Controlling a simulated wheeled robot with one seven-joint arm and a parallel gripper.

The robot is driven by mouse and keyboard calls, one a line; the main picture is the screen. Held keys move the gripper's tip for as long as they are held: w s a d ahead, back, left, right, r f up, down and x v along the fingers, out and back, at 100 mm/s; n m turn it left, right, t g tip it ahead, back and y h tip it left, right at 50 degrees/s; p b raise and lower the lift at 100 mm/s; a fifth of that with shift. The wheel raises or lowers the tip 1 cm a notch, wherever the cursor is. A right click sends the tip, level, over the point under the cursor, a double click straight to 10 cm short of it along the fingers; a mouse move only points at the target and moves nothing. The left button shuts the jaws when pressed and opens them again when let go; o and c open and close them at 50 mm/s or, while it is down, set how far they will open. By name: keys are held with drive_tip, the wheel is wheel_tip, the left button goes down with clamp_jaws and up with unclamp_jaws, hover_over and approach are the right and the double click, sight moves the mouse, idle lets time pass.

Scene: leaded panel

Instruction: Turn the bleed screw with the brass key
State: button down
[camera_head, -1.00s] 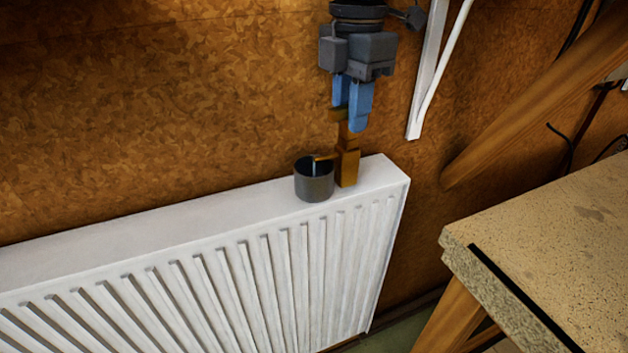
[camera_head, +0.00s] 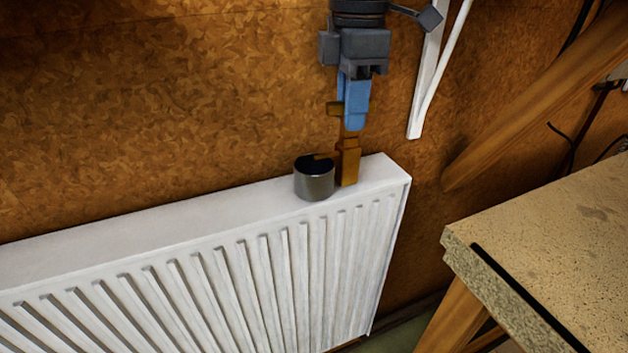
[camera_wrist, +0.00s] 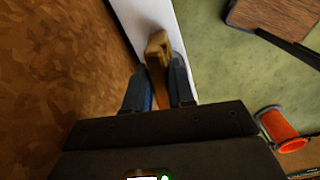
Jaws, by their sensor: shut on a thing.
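The brass key (camera_head: 335,108) stands upright over the brass bleed valve (camera_head: 347,168) at the right end of the white radiator's top (camera_head: 150,225). My gripper (camera_head: 354,122) is shut on the key from above. The key's lower part seems to meet the valve; the screw itself is hidden. Brass also shows between my fingers in the wrist view (camera_wrist: 158,50), where key and valve are hard to separate. A dark grey cup (camera_head: 314,184) stands just left of the valve, with the short spout over its rim. No stream from the spout is visible.
A brown patterned wall (camera_head: 180,110) is close behind the radiator. A white bracket (camera_head: 425,80) is on the wall right of my gripper. A speckled worktop (camera_head: 560,230) stands at the right. An orange-red spool (camera_wrist: 281,128) shows at the wrist view's right.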

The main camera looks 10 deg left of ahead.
idle(0.3)
drive_tip(key=shift+m, duration=0.4)
drive_tip(key=c, duration=0.9)
unclamp_jaws()
